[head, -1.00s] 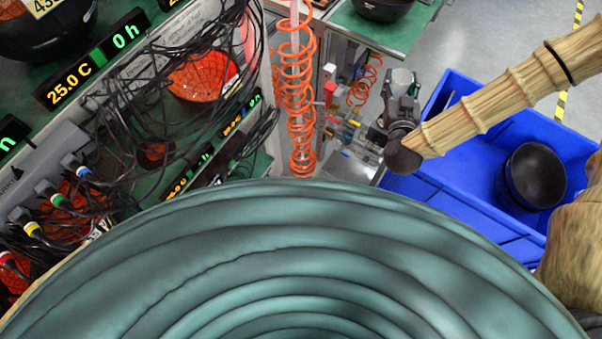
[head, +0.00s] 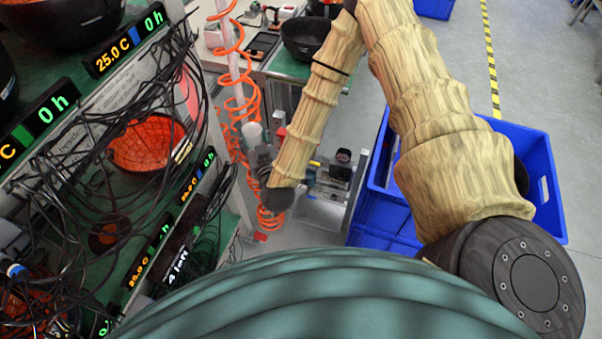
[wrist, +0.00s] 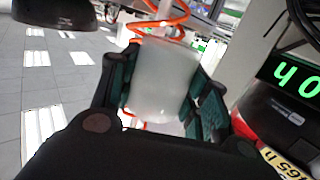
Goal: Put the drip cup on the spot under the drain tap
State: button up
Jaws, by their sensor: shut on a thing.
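My gripper (wrist: 160,98) is shut on the drip cup (wrist: 165,72), a pale, translucent cup that sits between the two dark green finger pads in the wrist view. In the head view the gripper (head: 262,158) hangs at the end of my arm, beside the orange coiled hose, and the cup (head: 252,132) shows as a small pale shape above it. The cup is held in the air. The drain tap and the spot under it cannot be made out for sure; fittings with a round gauge (head: 343,156) stand just right of my arm.
The rack on the left holds tangled black cables, an orange bowl (head: 147,143) and lit displays (head: 125,42). The orange coiled hose (head: 236,78) hangs close to my gripper. A blue crate (head: 545,185) stands at the right, partly behind my arm. Open floor lies beyond.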

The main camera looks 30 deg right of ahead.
jog(key=d+f+m+g+h+b, duration=0.1)
jog(key=d+f+m+h+b, duration=0.15)
jog(key=f+b, duration=0.65)
jog(key=d+f+m+g+h+b, duration=0.2)
jog(key=d+f+h+b, duration=0.15)
jog(key=f, duration=1.05)
jog(key=d+f+m+g+h+b, duration=0.1)
jog(key=d+f+m+h+b, duration=0.15)
jog(key=f+b, duration=0.65)
jog(key=s+d+f+m+g+h+b, duration=0.1)
jog(key=s+f+m+g+b, duration=0.1)
jog(key=f+b, duration=0.3)
jog(key=s+d+f+m+g+h+b, duration=0.1)
jog(key=s+d+f+g+h+b, duration=0.1)
jog(key=f, duration=1.2)
jog(key=s+d+f+m+g+h+b, duration=0.1)
jog(key=s+f+m+g+h+b, duration=0.1)
jog(key=f+b, duration=0.5)
notch_tip(320, 180, down, 4)
jog(key=shift+s+d+r+m+g+b, duration=0.15)
jog(key=shift+s+r+m+g+b, duration=0.15)
jog(key=shift+s+g, duration=0.75)
jog(key=shift+s, duration=0.1)
jog(key=b, duration=0.3)
send_over(309, 208)
jog(key=shift+f, duration=0.85)
jog(key=shift+f+b, duration=0.9)
jog(key=shift+f, duration=0.3)
jog(key=shift+f+b, duration=0.3)
jog(key=shift+f, duration=0.2)
